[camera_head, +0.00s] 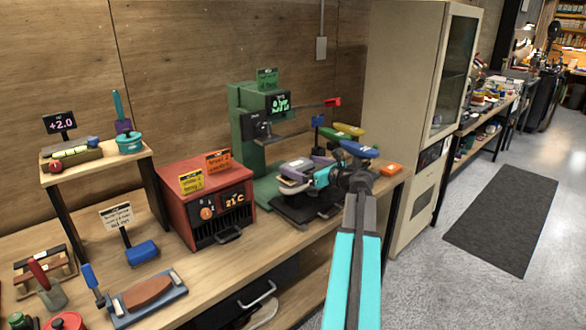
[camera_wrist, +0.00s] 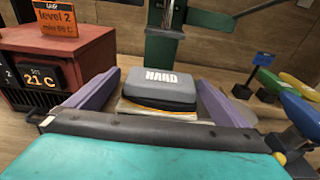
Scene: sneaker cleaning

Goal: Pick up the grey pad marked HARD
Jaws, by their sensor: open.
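The grey pad marked HARD (camera_wrist: 160,86) lies flat in the wrist view, label up, on top of a stack with a thin orange-yellow layer and a pale layer (camera_wrist: 130,108) below it. My gripper (camera_wrist: 160,78) is open. Its two purple fingers stand to the left and right of the pad, with a visible gap at each side, and hold nothing. In the head view my gripper (camera_head: 306,173) is at the stack in front of the green press, and partly hides it.
A red heater box (camera_head: 206,203) reading 21 C stands left of the stack. The green press (camera_head: 250,130) stands behind. A cream cabinet (camera_head: 405,100) stands beyond the bench end.

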